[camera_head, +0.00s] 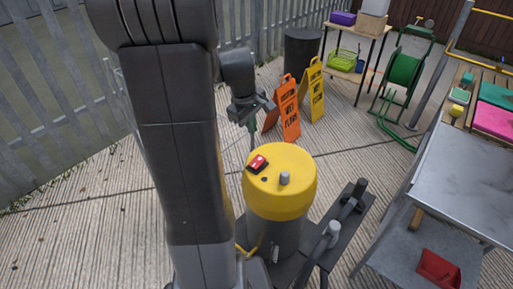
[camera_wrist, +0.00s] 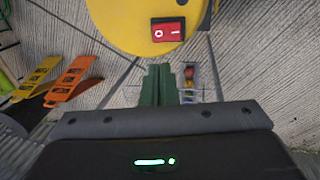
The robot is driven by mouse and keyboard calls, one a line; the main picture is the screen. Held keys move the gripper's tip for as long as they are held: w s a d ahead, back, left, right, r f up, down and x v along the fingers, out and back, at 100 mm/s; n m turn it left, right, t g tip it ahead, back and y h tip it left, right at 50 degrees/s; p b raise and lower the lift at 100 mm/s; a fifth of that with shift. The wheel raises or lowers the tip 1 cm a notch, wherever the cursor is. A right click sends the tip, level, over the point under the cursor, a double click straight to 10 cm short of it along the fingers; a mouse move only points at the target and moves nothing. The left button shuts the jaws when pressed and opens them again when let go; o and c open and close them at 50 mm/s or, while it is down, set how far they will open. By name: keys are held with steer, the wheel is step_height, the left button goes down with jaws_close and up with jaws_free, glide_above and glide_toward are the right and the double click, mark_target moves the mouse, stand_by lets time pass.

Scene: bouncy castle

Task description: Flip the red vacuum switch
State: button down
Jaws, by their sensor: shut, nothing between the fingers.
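The red vacuum switch (camera_head: 257,163) is a rocker in a dark surround on the left part of the vacuum's yellow top (camera_head: 295,165). In the wrist view the switch (camera_wrist: 168,30) shows white O and I marks near the rim of the yellow top (camera_wrist: 118,12). Which side is pressed I cannot tell. My gripper (camera_head: 253,127) is above and behind the vacuum in the head view, apart from the switch. In the wrist view its green fingers (camera_wrist: 158,70) are together and empty, and point toward the switch, just below it in the picture.
An orange wet-floor sign (camera_head: 286,108) and a yellow one (camera_head: 312,92) stand behind the vacuum. A grey metal table (camera_head: 465,170) is at the right, with a red bin (camera_head: 438,268) on its lower shelf. A green hose reel (camera_head: 404,70) stands further back.

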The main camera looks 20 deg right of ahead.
mark_target(259, 158)
steer(key=b+x, duration=0.1)
steer(key=x, duration=1.3)
steer(key=shift+d+r+p, duration=0.1)
steer(key=shift+r+p, duration=0.05)
steer(key=shift+p, duration=0.2)
